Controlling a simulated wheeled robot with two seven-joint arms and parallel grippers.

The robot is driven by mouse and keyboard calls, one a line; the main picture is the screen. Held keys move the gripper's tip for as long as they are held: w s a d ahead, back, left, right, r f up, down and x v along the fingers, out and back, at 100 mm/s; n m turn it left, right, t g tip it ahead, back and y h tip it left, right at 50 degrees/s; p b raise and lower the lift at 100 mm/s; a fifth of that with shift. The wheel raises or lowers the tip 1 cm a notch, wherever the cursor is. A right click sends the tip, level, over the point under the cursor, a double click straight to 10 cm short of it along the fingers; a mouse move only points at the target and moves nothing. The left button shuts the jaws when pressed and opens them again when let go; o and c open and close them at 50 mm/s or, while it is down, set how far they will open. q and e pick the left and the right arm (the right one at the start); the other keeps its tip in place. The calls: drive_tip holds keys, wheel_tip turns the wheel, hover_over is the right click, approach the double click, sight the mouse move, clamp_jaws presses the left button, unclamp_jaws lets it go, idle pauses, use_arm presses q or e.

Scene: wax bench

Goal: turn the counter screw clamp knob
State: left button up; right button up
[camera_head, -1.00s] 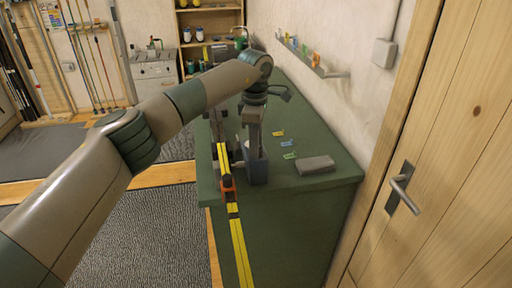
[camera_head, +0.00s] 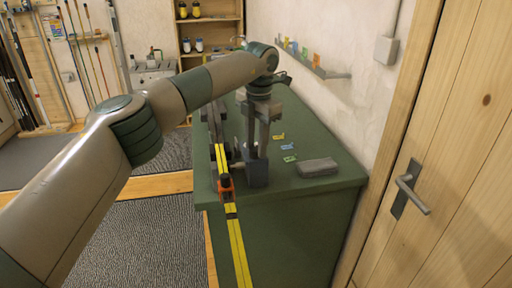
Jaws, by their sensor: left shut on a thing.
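My left arm reaches in from the left, over the green bench top (camera_head: 312,215). My left gripper (camera_head: 257,150) points down near the bench's left edge. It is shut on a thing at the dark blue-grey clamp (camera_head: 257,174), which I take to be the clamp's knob. The fingers and wrist hide most of the knob, so its angle cannot be told. The clamp's body stands on the bench just below the fingers. My right gripper is not in view.
A yellow and black ski (camera_head: 238,245) with an orange and black fitting (camera_head: 225,185) runs along the left edge, close beside the clamp. A grey block (camera_head: 317,167) and several small coloured pieces (camera_head: 288,146) lie to the right. A wooden door (camera_head: 445,150) stands at right.

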use_arm(q)
drive_tip(key=n, duration=0.2)
drive_tip(key=shift+n+b, duration=0.3)
drive_tip(key=shift+n, duration=0.7)
drive_tip(key=shift+w+n, duration=0.1)
drive_tip(key=shift+n, duration=0.7)
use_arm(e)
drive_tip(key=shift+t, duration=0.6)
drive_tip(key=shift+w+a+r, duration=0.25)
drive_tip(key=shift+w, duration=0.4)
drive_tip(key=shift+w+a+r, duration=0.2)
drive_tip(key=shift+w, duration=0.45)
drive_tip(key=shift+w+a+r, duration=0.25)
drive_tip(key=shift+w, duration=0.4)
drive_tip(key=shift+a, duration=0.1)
use_arm(q)
drive_tip(key=o, duration=1)
drive_tip(key=shift+o, duration=0.2)
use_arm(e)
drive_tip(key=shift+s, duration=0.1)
use_arm(q)
drive_tip(key=shift+r, duration=0.1)
